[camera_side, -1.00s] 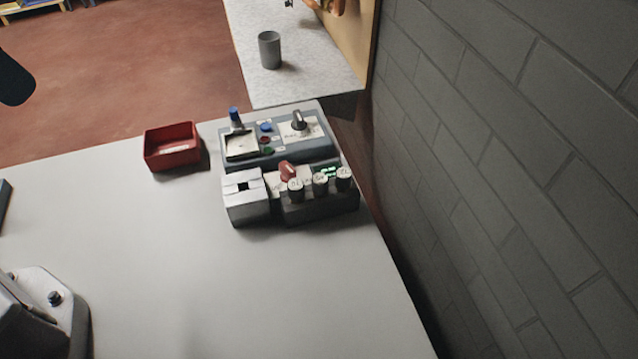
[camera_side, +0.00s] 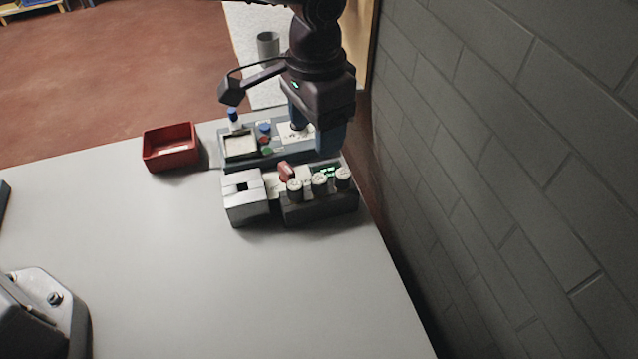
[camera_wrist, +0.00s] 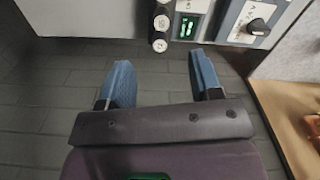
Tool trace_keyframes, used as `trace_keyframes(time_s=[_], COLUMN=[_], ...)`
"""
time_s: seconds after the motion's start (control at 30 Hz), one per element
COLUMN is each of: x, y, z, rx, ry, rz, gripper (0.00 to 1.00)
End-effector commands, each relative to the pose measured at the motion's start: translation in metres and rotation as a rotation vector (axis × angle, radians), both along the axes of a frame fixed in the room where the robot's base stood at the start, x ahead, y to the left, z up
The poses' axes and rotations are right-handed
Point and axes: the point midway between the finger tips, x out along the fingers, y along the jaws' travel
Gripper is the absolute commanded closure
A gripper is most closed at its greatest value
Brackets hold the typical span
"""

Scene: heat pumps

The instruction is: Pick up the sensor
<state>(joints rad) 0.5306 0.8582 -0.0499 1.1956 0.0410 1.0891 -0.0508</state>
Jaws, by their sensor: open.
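I cannot tell for sure which part is the sensor. A blue-capped upright piece (camera_side: 233,116) stands at the left of the grey panel unit (camera_side: 220,150).
A front block with several round knobs (camera_side: 319,183), a red part (camera_side: 286,170) and a green display (camera_side: 331,171) stands before the panel. A red bin (camera_side: 170,148) is to the left. A grey cup (camera_side: 268,46) stands behind. A brick wall (camera_side: 500,150) rises at right.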

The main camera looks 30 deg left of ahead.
Motion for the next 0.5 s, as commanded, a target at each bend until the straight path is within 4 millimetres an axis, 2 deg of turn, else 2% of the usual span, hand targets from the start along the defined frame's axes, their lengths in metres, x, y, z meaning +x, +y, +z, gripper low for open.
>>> trace_keyframes(time_s=[0.07,0.33,0.5], x=[0.003,0.001,0.002], y=[-0.001,0.0,0.0], z=[0.0,-0.049,-0.069], rx=[-0.003,0.004,0.003], ry=[-0.007,0.002,0.001], rz=[0.004,0.008,0.008], gripper=[0.42,0.42,0.42])
